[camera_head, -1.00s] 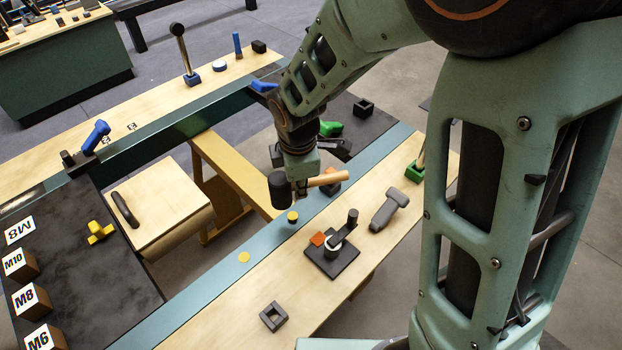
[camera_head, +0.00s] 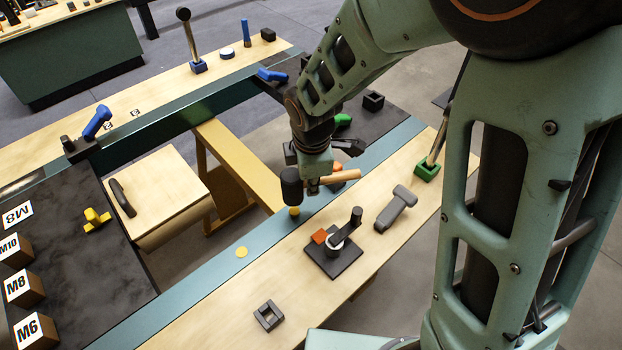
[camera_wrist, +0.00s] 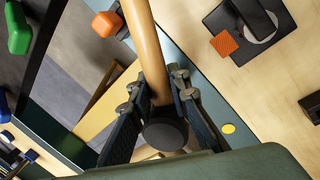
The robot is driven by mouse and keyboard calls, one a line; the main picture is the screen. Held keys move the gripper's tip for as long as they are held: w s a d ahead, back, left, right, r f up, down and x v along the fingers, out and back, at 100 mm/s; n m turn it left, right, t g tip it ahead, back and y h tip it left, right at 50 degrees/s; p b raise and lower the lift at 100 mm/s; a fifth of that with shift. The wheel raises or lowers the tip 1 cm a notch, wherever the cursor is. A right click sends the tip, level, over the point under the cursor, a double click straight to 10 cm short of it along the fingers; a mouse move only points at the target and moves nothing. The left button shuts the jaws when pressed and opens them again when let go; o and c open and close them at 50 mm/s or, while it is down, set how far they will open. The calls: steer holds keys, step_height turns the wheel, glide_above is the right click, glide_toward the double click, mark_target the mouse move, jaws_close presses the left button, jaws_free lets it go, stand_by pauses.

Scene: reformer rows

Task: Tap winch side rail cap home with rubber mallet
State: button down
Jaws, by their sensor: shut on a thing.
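My gripper (camera_head: 313,188) is shut on the wooden handle of the rubber mallet (camera_head: 291,187). The mallet's black head hangs to the left of my fingers; the handle points right. In the wrist view the handle runs between my fingers (camera_wrist: 155,92), with the black head (camera_wrist: 165,133) near the bottom. A yellow cap (camera_head: 294,212) stands proud of the teal rail (camera_head: 206,285), just under the mallet head. I cannot tell whether head and cap touch. A second yellow cap (camera_head: 241,252) looks flat on the rail. The black winch (camera_head: 335,258) stands nearby on the wooden board.
An orange block (camera_head: 319,236) lies by the winch. A grey tool (camera_head: 396,209), a square dark ring (camera_head: 269,316) and a green holder (camera_head: 427,171) are also on the board. A wooden box (camera_head: 158,205) with a dark handle sits beyond the rail.

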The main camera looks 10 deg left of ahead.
steer(key=shift+f, duration=0.3)
steer(key=shift+f, duration=0.35)
stand_by(0.9)
steer(key=shift+b, duration=0.35)
steer(key=b+x, duration=0.2)
steer(key=s+b+x, duration=0.1)
steer(key=x, duration=0.1)
steer(key=shift+w+f+b, duration=0.1)
steer(key=shift+f+b, duration=0.25)
steer(key=shift+b, duration=0.05)
steer(key=shift+r, duration=0.1)
steer(key=p+v, duration=0.1)
steer(key=v, duration=0.1)
steer(key=w+p+v, duration=0.1)
steer(key=p, duration=0.1)
steer(key=shift+s+r+p, duration=0.15)
steer(key=shift+r+p, duration=0.15)
steer(key=shift+r, duration=0.2)
steer(key=shift+r, duration=0.15)
